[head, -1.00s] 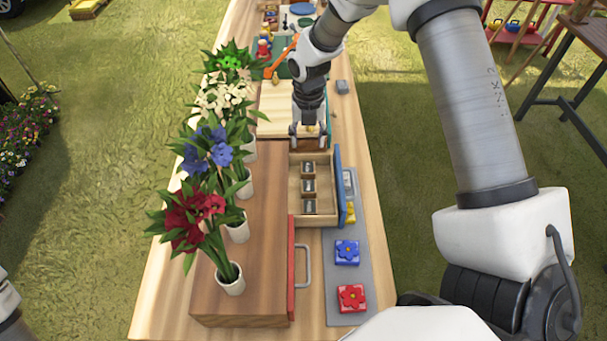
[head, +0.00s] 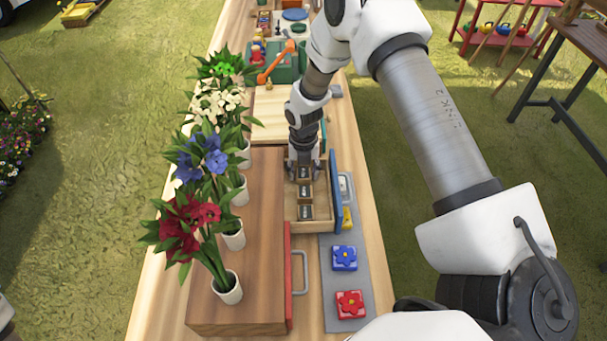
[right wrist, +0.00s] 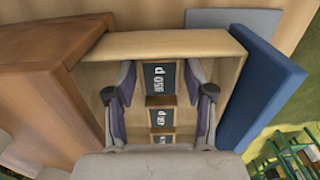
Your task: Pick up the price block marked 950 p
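The price block marked 950 p (right wrist: 158,78) is dark with white print and sits in the top compartment of the open wooden drawer in the right wrist view. My right gripper (right wrist: 160,92) is open there, with one finger on each side of this block; I cannot tell whether they touch it. In the head view my right gripper (head: 304,172) points down over the drawer's far end and hides most of that block. Two other price blocks, a middle one (right wrist: 161,118) and a lower one (right wrist: 163,140), sit in line below; their marks are hard to read. My left gripper is out of view.
The drawer has a blue front (head: 335,195) on its right. A wooden cabinet (head: 255,270) with several vases of flowers stands to the left.

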